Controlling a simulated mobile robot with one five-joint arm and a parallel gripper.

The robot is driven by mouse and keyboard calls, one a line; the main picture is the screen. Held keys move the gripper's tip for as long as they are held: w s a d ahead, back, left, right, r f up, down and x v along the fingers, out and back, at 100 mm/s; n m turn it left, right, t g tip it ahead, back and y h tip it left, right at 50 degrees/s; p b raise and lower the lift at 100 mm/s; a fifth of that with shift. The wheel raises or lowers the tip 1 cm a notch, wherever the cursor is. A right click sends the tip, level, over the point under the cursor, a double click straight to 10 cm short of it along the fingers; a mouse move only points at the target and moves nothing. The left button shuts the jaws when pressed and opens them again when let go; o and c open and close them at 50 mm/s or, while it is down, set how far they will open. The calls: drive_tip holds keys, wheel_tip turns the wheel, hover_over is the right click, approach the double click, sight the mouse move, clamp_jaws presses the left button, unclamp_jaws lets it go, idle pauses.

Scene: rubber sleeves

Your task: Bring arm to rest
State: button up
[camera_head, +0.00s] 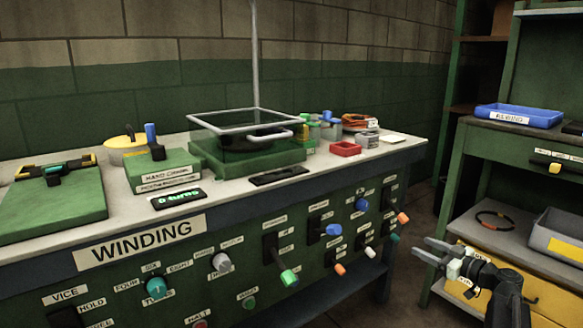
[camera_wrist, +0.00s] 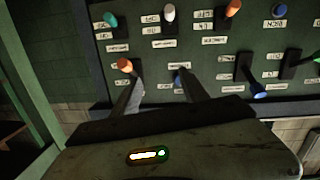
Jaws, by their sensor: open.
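My gripper (camera_head: 436,252) is at the lower right of the head view, its jaws apart and empty. It hangs in front of the right end of the winding bench (camera_head: 400,153), over the gap beside the green shelf unit. In the wrist view my two gripper fingers (camera_wrist: 157,85) reach toward the bench's control panel (camera_wrist: 215,75), spread apart with nothing between them. Whether the fingertips touch the panel cannot be told from the wrist view.
The panel carries several coloured knobs and levers, including an orange-tipped one (camera_head: 403,217). A green shelf unit (camera_head: 480,140) stands right, with a blue tray (camera_head: 519,115) on top and a grey bin (camera_head: 556,238) lower down. Dark floor shows between bench and shelf.

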drive_tip(key=a+n+g+y+p, duration=0.2)
drive_tip(key=a+n+g+p, duration=0.25)
drive_tip(key=a, duration=2.05)
drive_tip(key=s+a+f+g+h+p, duration=0.25)
drive_tip(key=s+a+f+g, duration=0.35)
drive_tip(key=s+a, duration=0.3)
drive_tip(key=s+f+m+g+h+p, duration=0.2)
drive_tip(key=s+f+m+h, duration=0.2)
drive_tip(key=s+f, duration=0.15)
drive_tip(key=s+d+f+m+g+h, duration=0.1)
drive_tip(key=s+d+m+g+h, duration=0.1)
drive_tip(key=s+d+m+h, duration=0.5)
wheel_tip(320, 180, up, 38)
drive_tip(key=w+d+m+y+p, duration=0.1)
drive_tip(key=w+y+p, duration=0.1)
drive_tip(key=p, duration=3.5)
drive_tip(key=shift+d+f+m, duration=0.15)
drive_tip(key=shift+d+m, duration=0.15)
drive_tip(key=shift+m, duration=0.05)
drive_tip(key=shift+t, duration=0.25)
